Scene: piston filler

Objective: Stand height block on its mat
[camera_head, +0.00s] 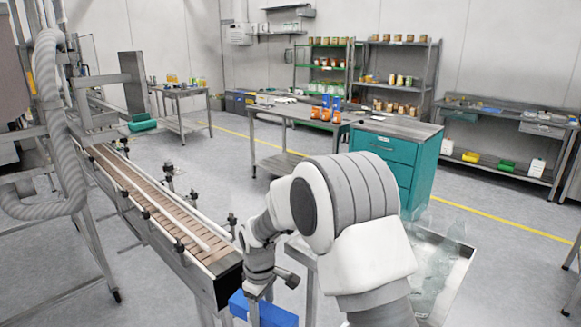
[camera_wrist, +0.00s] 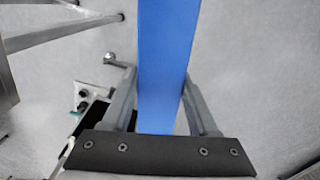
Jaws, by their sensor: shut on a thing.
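My gripper (camera_wrist: 161,84) is shut on a long blue block, the height block (camera_wrist: 167,40), with one finger on each side of it. In the wrist view the block runs up out of the top of the picture. In the head view the blue block (camera_head: 270,314) shows at the bottom edge, below my wrist, partly hidden by my arm and cut off by the frame. Its far end and whatever lies beneath it are hidden. I cannot make out the mat in either view.
A conveyor (camera_head: 165,205) with a brown belt runs along the left, close to my gripper. A metal tray (camera_head: 455,283) with clear items lies right of my arm. A teal cabinet (camera_head: 420,165) and shelves stand behind. Grey floor (camera_head: 215,175) is open between.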

